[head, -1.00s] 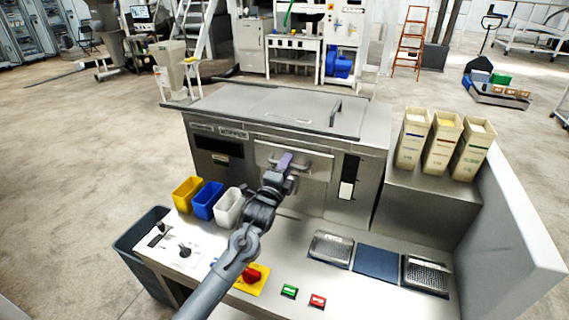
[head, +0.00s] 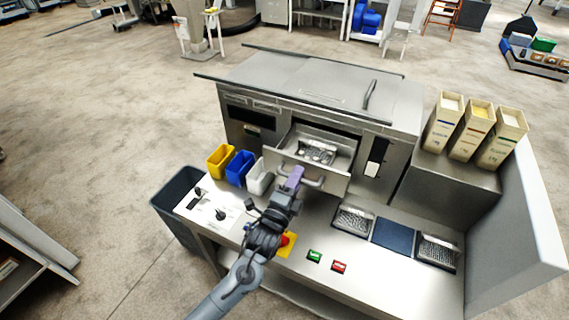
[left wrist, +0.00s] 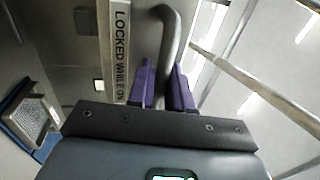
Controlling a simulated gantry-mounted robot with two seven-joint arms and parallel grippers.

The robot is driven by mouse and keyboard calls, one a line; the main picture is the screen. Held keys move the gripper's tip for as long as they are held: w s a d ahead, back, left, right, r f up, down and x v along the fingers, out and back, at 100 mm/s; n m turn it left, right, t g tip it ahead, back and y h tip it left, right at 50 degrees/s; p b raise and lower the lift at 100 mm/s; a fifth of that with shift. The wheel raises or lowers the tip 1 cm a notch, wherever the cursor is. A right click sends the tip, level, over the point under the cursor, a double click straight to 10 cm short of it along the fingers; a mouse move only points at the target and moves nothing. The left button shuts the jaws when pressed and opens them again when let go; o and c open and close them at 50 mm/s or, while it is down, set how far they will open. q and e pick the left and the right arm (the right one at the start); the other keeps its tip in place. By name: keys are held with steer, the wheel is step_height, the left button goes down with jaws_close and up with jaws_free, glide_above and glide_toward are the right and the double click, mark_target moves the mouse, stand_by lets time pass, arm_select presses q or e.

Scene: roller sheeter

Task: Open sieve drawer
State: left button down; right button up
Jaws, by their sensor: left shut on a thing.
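The sieve drawer (head: 335,181) stands pulled out from the front of the grey machine (head: 318,88). A perforated metal sieve (head: 317,153) shows inside it. My left gripper (head: 294,176) is at the bar handle on the drawer's front. The handle's middle is hidden by the fingers. My right gripper is not in view.
Yellow (head: 220,161), blue (head: 239,168) and white (head: 258,177) bins stand left of the drawer. Sieve plates (head: 353,219) and a blue pad (head: 394,233) lie on the right of the counter. Three tall containers (head: 444,122) stand on the right ledge.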

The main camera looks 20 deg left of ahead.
arm_select(q)
steer(key=shift+s, duration=0.15)
steer(key=c, duration=1.2)
jaws_free()
steer(key=p+v, duration=0.1)
steer(key=v, duration=0.9)
steer(key=shift+s, duration=0.4)
steer(key=shift+f, duration=0.1)
